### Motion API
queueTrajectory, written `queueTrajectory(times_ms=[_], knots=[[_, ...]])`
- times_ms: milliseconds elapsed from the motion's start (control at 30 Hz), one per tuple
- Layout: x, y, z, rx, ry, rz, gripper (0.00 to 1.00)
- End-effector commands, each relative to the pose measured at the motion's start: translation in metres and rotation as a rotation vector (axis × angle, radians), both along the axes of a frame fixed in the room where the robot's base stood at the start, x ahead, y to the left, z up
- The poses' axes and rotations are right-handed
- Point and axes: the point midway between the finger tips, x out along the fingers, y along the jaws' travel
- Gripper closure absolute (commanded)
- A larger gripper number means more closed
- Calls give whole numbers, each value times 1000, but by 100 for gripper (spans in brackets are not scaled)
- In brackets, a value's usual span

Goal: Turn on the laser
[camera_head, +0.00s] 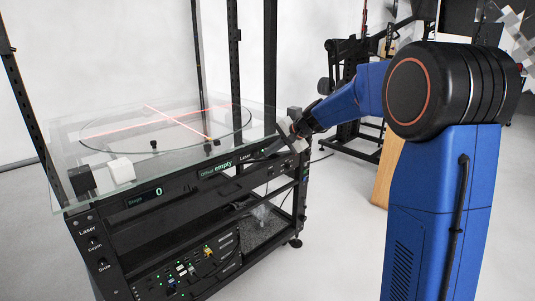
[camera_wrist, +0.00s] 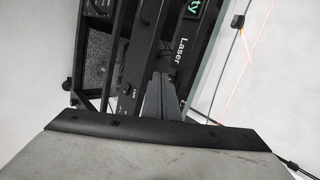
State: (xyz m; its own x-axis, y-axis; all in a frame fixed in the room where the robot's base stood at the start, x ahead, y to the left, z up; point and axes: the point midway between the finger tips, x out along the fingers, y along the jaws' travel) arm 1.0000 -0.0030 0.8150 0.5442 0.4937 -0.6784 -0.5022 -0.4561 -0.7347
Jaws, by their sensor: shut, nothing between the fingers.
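The turntable rig is a black frame with a glass top (camera_head: 75,153). Red laser lines (camera_head: 178,119) cross on the glass, and red lines also show in the wrist view (camera_wrist: 238,70). The front panel carries a "Laser" label (camera_head: 245,157), also seen in the wrist view (camera_wrist: 181,50). My gripper (camera_head: 268,152) is at the panel's right end, close to that label. In the wrist view my gripper's fingers (camera_wrist: 160,82) are together with nothing between them, over the panel beside the label. They partly cover the panel, and I cannot tell whether they touch it.
A second "Laser" label (camera_head: 87,229) with depth and side controls is on the left corner post. A white block (camera_head: 121,170) and a black block (camera_head: 81,181) are at the glass's front left. A display (camera_head: 145,196) reads 0. Floor to the right is partly clear.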

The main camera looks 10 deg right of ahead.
Motion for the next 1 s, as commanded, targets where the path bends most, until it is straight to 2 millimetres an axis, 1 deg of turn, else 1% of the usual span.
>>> queueTrajectory(times_ms=[300,500,700,1000], knots=[[-27,-26,35,-1,-3,-3,100],[-42,-39,54,-2,-4,-3,100],[-48,-44,61,0,-2,-1,100],[-48,-44,61,0,-2,-1,100]])
